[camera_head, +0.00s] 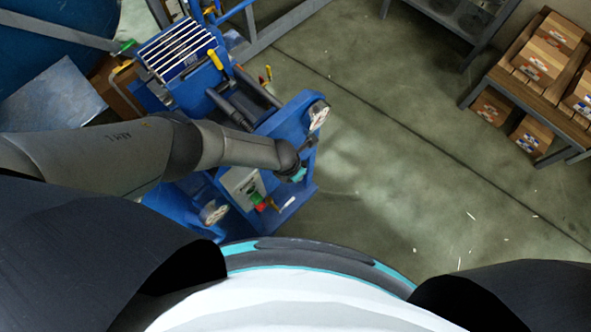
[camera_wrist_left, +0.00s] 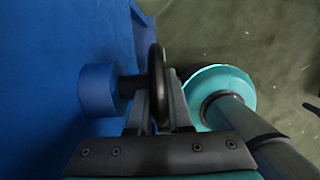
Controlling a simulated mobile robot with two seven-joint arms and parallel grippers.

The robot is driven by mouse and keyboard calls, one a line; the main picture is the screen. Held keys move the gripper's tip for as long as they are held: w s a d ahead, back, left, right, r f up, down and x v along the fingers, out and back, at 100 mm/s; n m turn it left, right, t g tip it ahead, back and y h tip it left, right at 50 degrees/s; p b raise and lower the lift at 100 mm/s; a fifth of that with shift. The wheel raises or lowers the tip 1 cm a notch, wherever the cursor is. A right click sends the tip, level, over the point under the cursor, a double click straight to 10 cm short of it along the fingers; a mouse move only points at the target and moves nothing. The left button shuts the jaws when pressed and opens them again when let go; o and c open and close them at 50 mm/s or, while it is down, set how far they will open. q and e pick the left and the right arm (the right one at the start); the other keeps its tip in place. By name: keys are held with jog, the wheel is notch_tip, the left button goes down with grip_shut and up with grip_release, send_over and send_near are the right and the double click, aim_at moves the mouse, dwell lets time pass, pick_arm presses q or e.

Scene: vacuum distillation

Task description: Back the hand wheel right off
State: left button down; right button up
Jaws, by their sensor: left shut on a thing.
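The hand wheel (camera_wrist_left: 157,72) is dark and shows nearly edge-on in the left wrist view. It sits on a short dark shaft that runs to a round blue boss (camera_wrist_left: 98,90) on the blue machine's side. My left gripper (camera_wrist_left: 160,108) has one finger on each side of the wheel's rim and is shut on it. In the head view my left gripper (camera_head: 303,167) is at the right side of the blue machine (camera_head: 292,125), and the wheel there is small and mostly hidden by the gripper. My right gripper is not in view.
The blue machine carries pale round gauges (camera_head: 318,115) and a red and green fitting (camera_head: 265,203) near my left arm. A wooden-topped bench (camera_head: 505,85) with cartons stands at the upper right. The floor (camera_head: 400,160) right of the machine is clear.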

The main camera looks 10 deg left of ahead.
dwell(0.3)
pick_arm(q)
jog(key=c, duration=0.8)
grip_release()
jog(key=shift+c, duration=0.2)
jog(key=shift+s+a+r+p, duration=0.1)
jog(key=shift+r+p, duration=0.45)
jog(key=shift+r, duration=0.05)
jog(key=p+v, duration=0.9)
jog(key=v, duration=0.5)
